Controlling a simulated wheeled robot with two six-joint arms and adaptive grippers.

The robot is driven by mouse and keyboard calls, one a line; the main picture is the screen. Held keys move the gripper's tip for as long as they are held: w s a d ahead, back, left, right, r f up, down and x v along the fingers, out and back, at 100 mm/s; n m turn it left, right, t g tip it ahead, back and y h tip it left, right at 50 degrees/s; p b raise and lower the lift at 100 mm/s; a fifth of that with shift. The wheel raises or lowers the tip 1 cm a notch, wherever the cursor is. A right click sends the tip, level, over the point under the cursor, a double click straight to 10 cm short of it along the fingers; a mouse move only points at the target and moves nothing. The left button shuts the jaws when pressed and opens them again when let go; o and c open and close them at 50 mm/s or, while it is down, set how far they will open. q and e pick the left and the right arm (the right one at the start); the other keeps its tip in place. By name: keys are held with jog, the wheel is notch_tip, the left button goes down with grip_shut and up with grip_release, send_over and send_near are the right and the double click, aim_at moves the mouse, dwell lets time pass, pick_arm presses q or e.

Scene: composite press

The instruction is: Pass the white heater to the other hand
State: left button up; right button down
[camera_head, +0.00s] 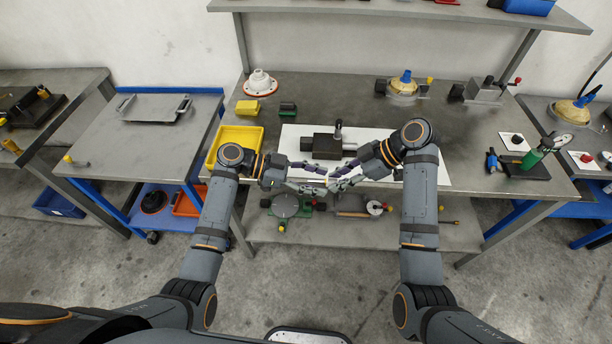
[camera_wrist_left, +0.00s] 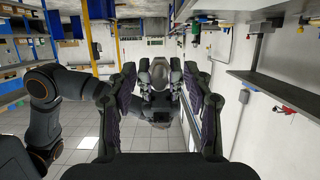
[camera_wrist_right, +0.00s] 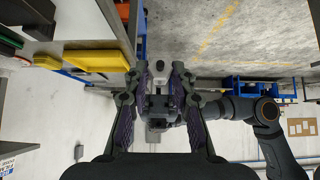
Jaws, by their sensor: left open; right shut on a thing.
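My two grippers face each other low over the front of the main bench. The right gripper (camera_head: 335,177) is shut on the white heater, a small pale piece that shows between its fingertips in the right wrist view (camera_wrist_right: 160,73). The fingers hide much of it, and in the head view I cannot make it out clearly from the pale fingertips. My left gripper (camera_head: 325,178) is open, its fingers spread on both sides of the space in front of the right gripper. I cannot tell whether its fingers touch the heater.
A dark block-shaped device (camera_head: 326,147) stands on a white sheet (camera_head: 450,172) just behind the grippers. A yellow tray (camera_head: 223,142) lies left of them, near my left wrist. The bench's middle back is clear.

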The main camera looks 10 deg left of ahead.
pick_arm(q)
grip_shut()
pick_arm(e)
jog(key=c, duration=1)
grip_release()
jog(key=shift+c, duration=0.2)
